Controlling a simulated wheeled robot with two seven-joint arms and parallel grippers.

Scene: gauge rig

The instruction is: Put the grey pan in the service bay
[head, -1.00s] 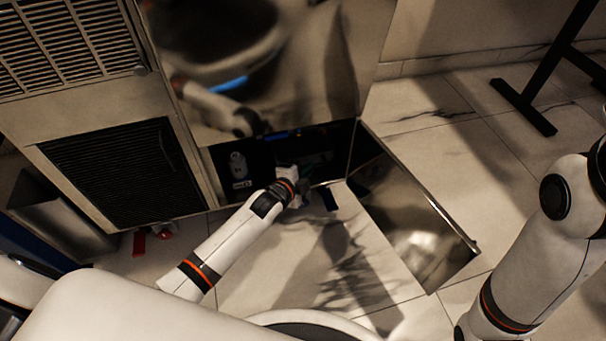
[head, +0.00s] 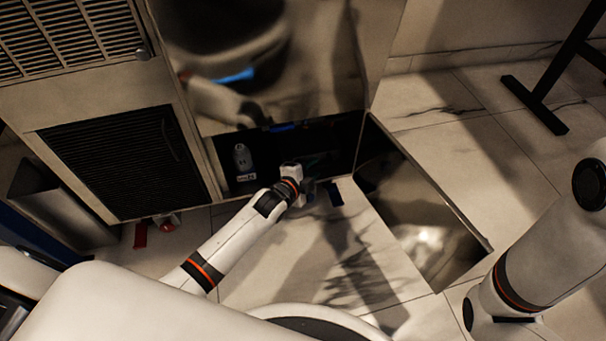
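The service bay (head: 262,178) is the dark open compartment low in the cabinet. My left arm reaches to its front opening. My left gripper (head: 308,188) is at the bay's lower front edge, small and in shadow, partly hidden behind its own wrist. I cannot tell whether its fingers are open or shut, or what they hold. I cannot make out the grey pan for certain; dark shapes near the gripper are too dim to name. My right arm comes in at the right, and its gripper is out of view.
A small grey bottle (head: 242,158) stands in the bay's left part. A shiny open door panel (head: 425,225) lies to the right of the opening, and a reflective panel (head: 265,70) rises above it. A grey open-topped box (head: 55,205) stands at the left. Tiled floor (head: 340,260) in front is clear.

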